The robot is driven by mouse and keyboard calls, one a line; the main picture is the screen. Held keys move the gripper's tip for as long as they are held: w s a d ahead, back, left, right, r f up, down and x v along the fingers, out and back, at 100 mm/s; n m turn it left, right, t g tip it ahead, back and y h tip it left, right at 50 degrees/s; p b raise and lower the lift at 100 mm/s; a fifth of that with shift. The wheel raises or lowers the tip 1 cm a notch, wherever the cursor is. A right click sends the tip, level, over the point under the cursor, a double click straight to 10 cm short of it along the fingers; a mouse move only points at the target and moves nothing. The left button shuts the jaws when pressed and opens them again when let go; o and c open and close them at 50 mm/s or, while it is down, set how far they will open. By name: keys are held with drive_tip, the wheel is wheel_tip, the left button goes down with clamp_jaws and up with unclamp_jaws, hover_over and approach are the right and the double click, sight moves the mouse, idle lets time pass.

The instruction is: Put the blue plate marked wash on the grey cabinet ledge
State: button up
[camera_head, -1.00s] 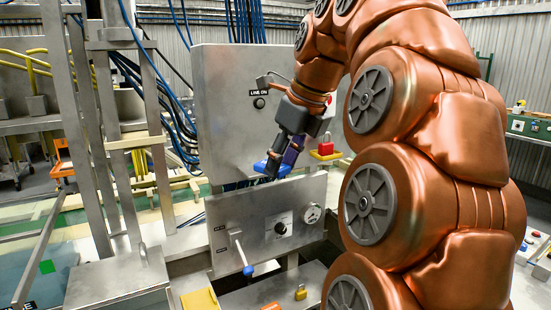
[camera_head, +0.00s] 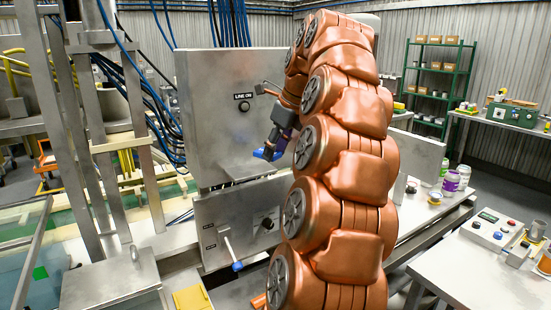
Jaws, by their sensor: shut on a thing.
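My gripper (camera_head: 272,146) is at the middle of the picture, in front of the lower right part of the grey cabinet (camera_head: 210,110). It is shut on a small blue plate (camera_head: 263,154), which sticks out to the left of the fingers. No wash marking can be read on it at this size. The grey cabinet ledge (camera_head: 238,170) juts out at the bottom of the cabinet, just below and left of the plate. The plate looks above the ledge; I cannot tell whether they touch. My copper arm hides what lies right of the gripper.
Below the ledge is a grey panel (camera_head: 211,213) with a blue-tipped lever (camera_head: 230,250) and a black knob (camera_head: 267,223). A yellow plate (camera_head: 192,299) lies at the bottom. On the right, a table (camera_head: 460,270) bears a control box (camera_head: 493,229). Several tubs stand behind.

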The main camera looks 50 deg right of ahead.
sight(278, 156)
drive_tip(key=shift+f, duration=0.15)
drive_tip(key=shift+f+p, duration=0.7)
drive_tip(key=shift+f, duration=0.9)
drive_tip(key=shift+f, duration=0.25)
drive_tip(key=o, duration=0.9)
drive_tip(key=shift+o, duration=0.2)
drive_tip(key=shift+r, duration=0.15)
